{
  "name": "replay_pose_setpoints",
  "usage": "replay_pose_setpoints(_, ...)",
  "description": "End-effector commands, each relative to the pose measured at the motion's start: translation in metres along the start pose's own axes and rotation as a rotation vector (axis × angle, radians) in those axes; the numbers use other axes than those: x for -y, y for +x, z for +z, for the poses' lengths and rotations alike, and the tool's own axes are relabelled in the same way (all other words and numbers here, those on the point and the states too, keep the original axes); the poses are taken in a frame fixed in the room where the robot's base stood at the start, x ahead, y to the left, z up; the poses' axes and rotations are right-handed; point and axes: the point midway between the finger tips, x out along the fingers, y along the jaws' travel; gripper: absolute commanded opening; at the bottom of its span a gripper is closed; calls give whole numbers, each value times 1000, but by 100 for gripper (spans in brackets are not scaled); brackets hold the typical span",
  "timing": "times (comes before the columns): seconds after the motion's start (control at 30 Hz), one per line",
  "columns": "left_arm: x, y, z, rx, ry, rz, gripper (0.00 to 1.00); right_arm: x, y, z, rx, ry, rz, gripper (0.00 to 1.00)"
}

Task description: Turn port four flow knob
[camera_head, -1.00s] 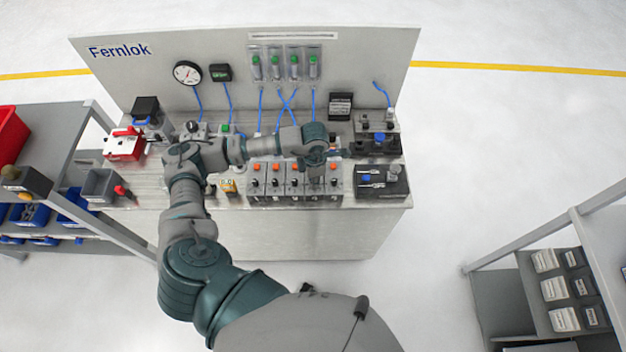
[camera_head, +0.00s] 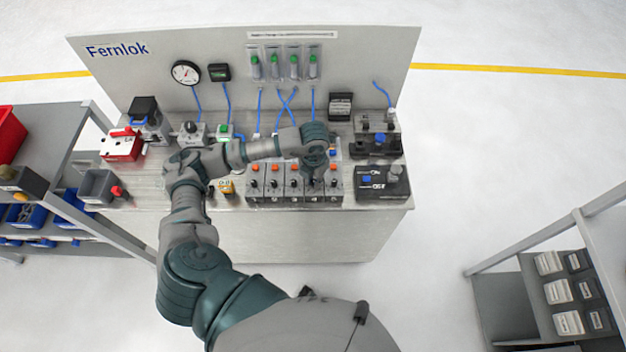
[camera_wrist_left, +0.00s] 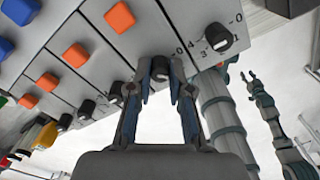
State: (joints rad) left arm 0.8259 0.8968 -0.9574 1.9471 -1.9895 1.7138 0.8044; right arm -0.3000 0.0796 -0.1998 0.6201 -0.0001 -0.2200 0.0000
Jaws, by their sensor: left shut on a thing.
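A row of grey port modules (camera_head: 254,198) stands on the front of the bench, each with an orange button and a black knob. My left gripper (camera_head: 315,180) is over the right part of this row, reaching from above. In the left wrist view my left gripper (camera_wrist_left: 160,75) is shut on the port four flow knob (camera_wrist_left: 160,68), second from the right, its fingers on either side and largely hiding it. The rightmost knob (camera_wrist_left: 218,37) is free, with a numbered scale beside it. What seems to be my right gripper (camera_wrist_left: 248,79) is small at right in that view.
Black knobs (camera_wrist_left: 87,108) on neighbouring modules stand close to my fingers. A black block (camera_head: 382,182) sits right of the row. Blue hoses run behind it to the back panel (camera_head: 170,50), which has a gauge (camera_head: 186,73) and flow tubes. The floor in front is clear.

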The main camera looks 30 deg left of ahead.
Motion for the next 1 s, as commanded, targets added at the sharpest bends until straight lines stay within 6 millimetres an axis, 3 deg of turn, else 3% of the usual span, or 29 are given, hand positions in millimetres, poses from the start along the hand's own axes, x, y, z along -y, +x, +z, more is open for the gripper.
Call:
replay_pose_setpoints(0.57,-2,-4,5,20,-39,-1,0,0,0,0,0,0,0,40)
replay_pose_setpoints(0.6,-2,-4,5,20,-39,-1,24,0,0,0,0,0,0,40)
replay_pose_setpoints(0.7,-2,-4,4,16,-38,-1,44,0,0,0,0,0,0,40)
replay_pose_setpoints(1.0,-2,-4,2,10,-35,-1,44,-1,0,1,0,-1,2,40)
